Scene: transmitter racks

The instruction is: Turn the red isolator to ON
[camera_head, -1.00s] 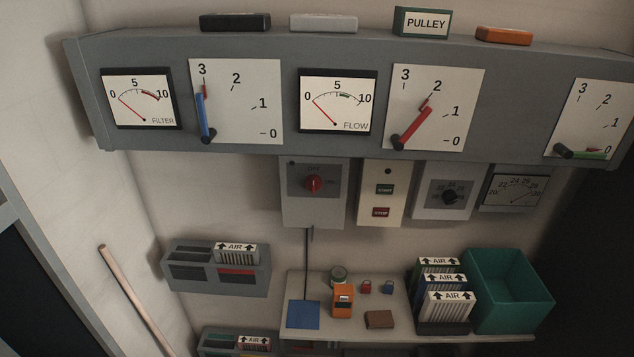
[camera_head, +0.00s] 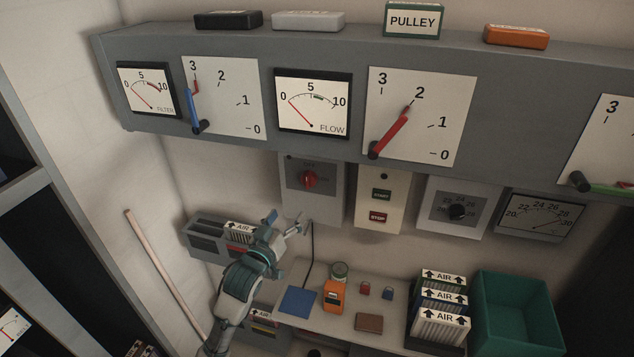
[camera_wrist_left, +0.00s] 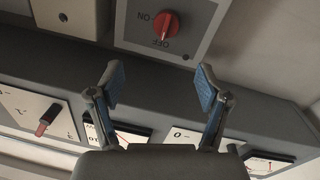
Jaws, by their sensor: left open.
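The red isolator knob (camera_head: 310,179) is on a grey box (camera_head: 328,205) on the wall under the gauge panel. In the left wrist view, which is upside down, the knob (camera_wrist_left: 166,25) is at the top. Its pointer is toward the OFF mark (camera_wrist_left: 161,45), and the ON mark (camera_wrist_left: 146,16) is to one side. My left gripper (camera_head: 287,222) is below and slightly left of the knob, apart from it. In the wrist view its two blue-padded fingers (camera_wrist_left: 160,84) are spread with nothing between them. My right gripper is not in view.
A START/STOP box (camera_head: 381,203) and a dial box (camera_head: 454,207) are right of the isolator. The gauge panel (camera_head: 265,48) juts out above. A shelf (camera_head: 395,335) below holds an orange device (camera_head: 334,296), AIR filters (camera_head: 440,325) and a green bin (camera_head: 515,318).

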